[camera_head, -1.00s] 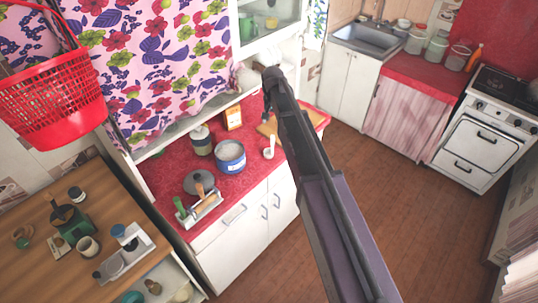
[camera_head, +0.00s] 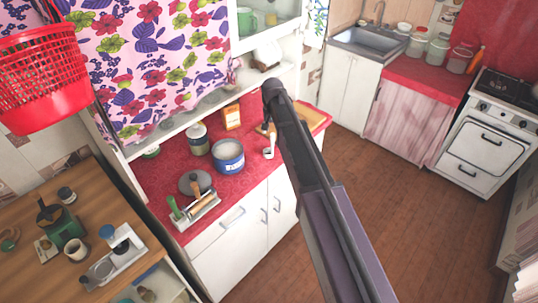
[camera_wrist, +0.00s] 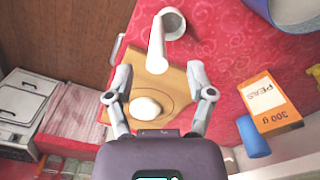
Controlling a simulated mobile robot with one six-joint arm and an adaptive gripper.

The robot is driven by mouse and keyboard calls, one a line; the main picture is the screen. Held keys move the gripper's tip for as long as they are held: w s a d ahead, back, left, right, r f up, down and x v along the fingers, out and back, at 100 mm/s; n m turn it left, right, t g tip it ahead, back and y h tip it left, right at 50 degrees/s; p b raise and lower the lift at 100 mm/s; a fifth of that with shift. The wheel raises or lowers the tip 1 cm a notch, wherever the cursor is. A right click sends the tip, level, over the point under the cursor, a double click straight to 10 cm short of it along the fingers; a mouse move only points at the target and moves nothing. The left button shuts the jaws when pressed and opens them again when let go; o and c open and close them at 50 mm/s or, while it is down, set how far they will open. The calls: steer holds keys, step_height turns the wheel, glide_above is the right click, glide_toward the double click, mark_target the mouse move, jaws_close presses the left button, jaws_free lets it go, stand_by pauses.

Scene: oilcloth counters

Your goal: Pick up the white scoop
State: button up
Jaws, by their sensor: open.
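The white scoop (camera_head: 268,153) lies on the red counter top (camera_head: 178,170), left of my arm in the head view. In the wrist view its round cup (camera_wrist: 174,24) is at the top, with its white handle (camera_wrist: 157,52) pointing down toward my gripper. My gripper (camera_wrist: 160,95) is open, its two fingers spread apart above the wooden board (camera_wrist: 168,78). The scoop's handle end shows just beyond the fingertips, roughly between them in the picture, with nothing gripped. In the head view my arm hides most of my gripper.
A rounded white object (camera_wrist: 146,107) sits on the board. An orange box (camera_wrist: 270,101) and a blue cylinder (camera_wrist: 253,137) stand to the right in the wrist view. A blue pot (camera_head: 228,155) stands left of the scoop. The wooden floor (camera_head: 385,200) is clear.

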mark_target(272, 141)
steer(key=shift+f, duration=0.2)
stand_by(0.3)
steer(key=shift+s+d+f+b, duration=0.1)
steer(key=shift+s+f+b, duration=0.05)
steer(key=shift+f+b, duration=2.4)
steer(key=shift+r, duration=0.15)
jaws_close()
